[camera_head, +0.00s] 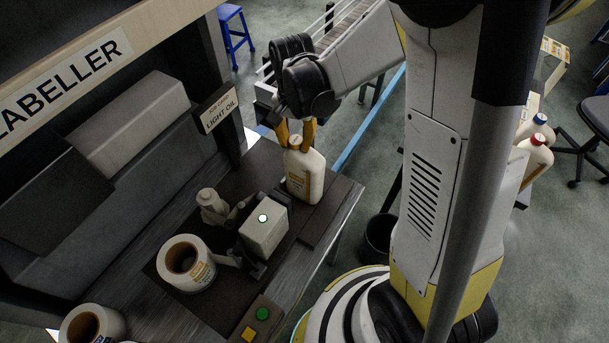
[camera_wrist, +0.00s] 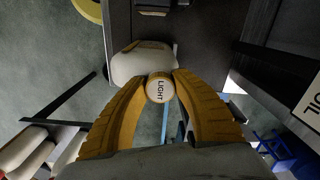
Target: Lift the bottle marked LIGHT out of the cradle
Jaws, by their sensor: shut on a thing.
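The bottle marked LIGHT (camera_head: 303,174) is cream with a yellow-brown label and stands upright at the right end of the labeller's dark bench plate. In the wrist view its cap (camera_wrist: 160,88) reads LIGHT, with the bottle's pale shoulder (camera_wrist: 138,66) behind it. My gripper (camera_head: 298,129) is above the bottle, its yellow fingers shut on the neck just under the cap. The wrist view shows my gripper (camera_wrist: 160,92) with one finger on each side of the cap. The cradle is not clearly distinguishable under the bottle; whether the base touches it I cannot tell.
A pale box with a green light (camera_head: 264,226) and a label roll (camera_head: 186,262) stand left of the bottle. The job card (camera_head: 219,109) reads LIGHT OIL. Other bottles (camera_head: 537,152) stand at the far right. A dark bin (camera_head: 381,236) stands on the floor.

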